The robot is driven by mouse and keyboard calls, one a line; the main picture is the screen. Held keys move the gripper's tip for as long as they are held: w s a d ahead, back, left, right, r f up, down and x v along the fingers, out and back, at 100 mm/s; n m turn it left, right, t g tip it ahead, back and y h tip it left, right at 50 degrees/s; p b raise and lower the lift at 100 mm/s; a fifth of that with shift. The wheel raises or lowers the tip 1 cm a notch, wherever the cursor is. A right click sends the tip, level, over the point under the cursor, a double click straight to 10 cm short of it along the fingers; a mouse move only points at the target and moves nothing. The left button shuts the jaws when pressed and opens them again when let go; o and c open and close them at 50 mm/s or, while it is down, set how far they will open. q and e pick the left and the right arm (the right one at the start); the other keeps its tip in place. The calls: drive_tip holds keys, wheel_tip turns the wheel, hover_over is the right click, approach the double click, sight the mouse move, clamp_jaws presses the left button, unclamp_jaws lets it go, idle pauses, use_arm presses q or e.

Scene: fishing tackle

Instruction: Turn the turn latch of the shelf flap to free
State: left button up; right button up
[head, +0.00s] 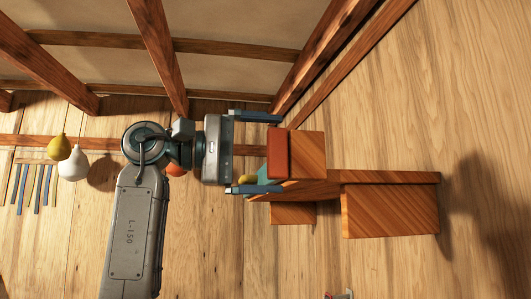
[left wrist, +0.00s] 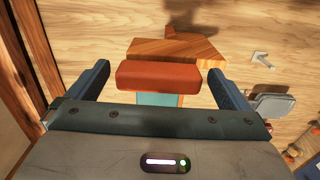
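A wooden shelf-like structure (head: 390,208) stands right of centre in the head view. An orange-red block (head: 278,153) is at its left end, against a wooden block (head: 308,158). My left gripper (head: 262,152) is open, its two fingers spread to either side of the orange-red block, with a gap on each side. In the left wrist view the orange-red block (left wrist: 158,76) lies ahead between the fingers, with a teal surface (left wrist: 158,99) below it. I cannot tell which part is the turn latch.
Dark wooden beams (head: 160,55) frame the upper left. A yellow float (head: 60,147) and a white float (head: 74,166) are at the far left beside several thin coloured strips. A small metal fitting (left wrist: 262,59) is at right in the wrist view. The planks at right are clear.

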use_arm(q)
drive_tip(key=shift+s+a+f+b, duration=0.1)
drive_tip(key=shift+a+b, duration=0.2)
drive_tip(key=shift+a, duration=0.15)
drive_tip(key=s+a+b, duration=0.2)
drive_tip(key=a+b, duration=0.1)
drive_tip(key=a, duration=0.6)
drive_tip(key=shift+a, duration=0.3)
